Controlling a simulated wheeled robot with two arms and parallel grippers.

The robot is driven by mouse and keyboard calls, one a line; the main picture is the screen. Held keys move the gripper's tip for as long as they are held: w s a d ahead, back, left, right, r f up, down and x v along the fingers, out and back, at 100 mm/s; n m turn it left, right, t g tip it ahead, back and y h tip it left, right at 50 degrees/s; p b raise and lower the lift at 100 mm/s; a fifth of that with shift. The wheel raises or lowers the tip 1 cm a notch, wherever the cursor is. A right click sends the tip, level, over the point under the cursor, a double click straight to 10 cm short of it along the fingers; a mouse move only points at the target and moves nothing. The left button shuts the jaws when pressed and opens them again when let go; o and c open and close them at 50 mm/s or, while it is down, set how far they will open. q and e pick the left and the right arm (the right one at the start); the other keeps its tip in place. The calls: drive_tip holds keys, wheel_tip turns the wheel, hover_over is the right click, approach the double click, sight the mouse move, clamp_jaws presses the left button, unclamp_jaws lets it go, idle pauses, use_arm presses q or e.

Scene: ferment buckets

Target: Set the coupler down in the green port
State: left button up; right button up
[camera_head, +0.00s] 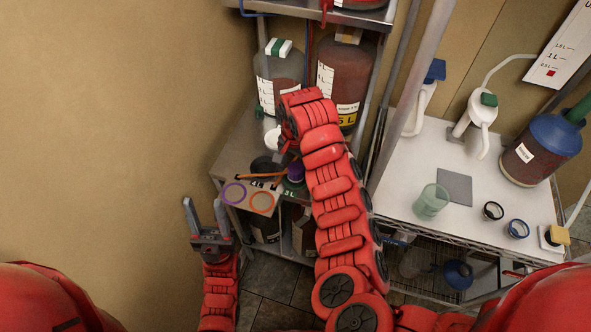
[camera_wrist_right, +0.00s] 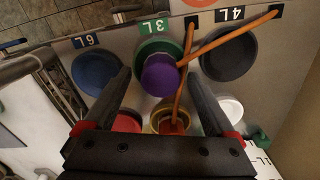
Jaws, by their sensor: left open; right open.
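The purple coupler (camera_wrist_right: 160,75) sits upright over the green port (camera_wrist_right: 150,47) by the 3L label in the right wrist view; how deep it is seated cannot be told. In the head view the coupler (camera_head: 296,169) and green port (camera_head: 292,184) are partly hidden by my right arm. My right gripper (camera_wrist_right: 157,85) is open, its fingers on either side of the coupler with gaps visible. My right gripper in the head view (camera_head: 285,143) is mostly hidden by its own wrist. My left gripper (camera_head: 204,205) is open and empty, left of the bench front.
Blue (camera_wrist_right: 97,72), dark (camera_wrist_right: 228,55), red and yellow ports surround the green one. Orange sticks or tubes (camera_wrist_right: 237,38) cross near the coupler. Large bottles (camera_head: 278,75) stand behind. A white table (camera_head: 400,185) with a green cup (camera_head: 431,201) is at right.

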sight(295, 168)
wheel_tip(295, 168, up, 10)
drive_tip(key=p, duration=0.3)
drive_tip(key=shift+r, duration=0.2)
drive_tip(key=shift+f, duration=0.1)
